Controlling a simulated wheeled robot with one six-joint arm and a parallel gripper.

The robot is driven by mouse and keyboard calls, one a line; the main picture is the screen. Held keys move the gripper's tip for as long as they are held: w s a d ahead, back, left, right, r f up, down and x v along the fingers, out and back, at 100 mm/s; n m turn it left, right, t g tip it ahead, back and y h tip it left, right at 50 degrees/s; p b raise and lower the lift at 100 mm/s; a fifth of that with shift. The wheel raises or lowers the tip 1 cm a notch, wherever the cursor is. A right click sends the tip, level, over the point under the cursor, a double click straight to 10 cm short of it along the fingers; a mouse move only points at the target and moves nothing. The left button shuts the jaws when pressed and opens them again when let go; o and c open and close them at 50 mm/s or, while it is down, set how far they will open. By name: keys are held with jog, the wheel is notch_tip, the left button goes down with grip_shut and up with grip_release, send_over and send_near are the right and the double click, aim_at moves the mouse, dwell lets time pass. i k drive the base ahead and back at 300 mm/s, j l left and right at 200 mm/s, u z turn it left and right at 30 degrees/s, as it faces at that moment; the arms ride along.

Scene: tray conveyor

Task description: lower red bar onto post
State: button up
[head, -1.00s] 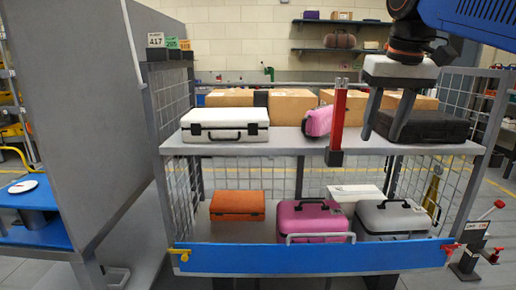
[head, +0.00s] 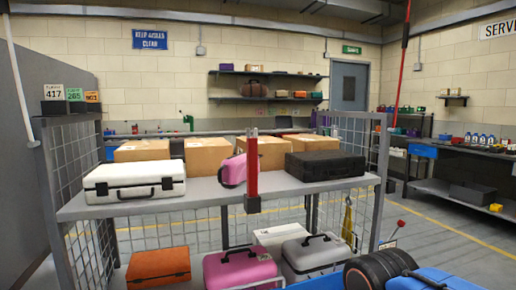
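A red bar (head: 253,166) stands upright at the front edge of the upper shelf (head: 130,208) of the mesh-sided rack. The rack's front uprights show at left and right, such as the right post (head: 381,170). I cannot tell which post the bar belongs to. My gripper is not in view.
The upper shelf holds a white case (head: 134,181), a pink case (head: 233,171), a black case (head: 325,165) and several cartons. Orange (head: 158,267), pink (head: 239,270) and grey cases (head: 316,256) are below. Blue and black shapes fill the lower right corner.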

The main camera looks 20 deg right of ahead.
aim_at(406, 27)
jog(key=z, duration=1.2)
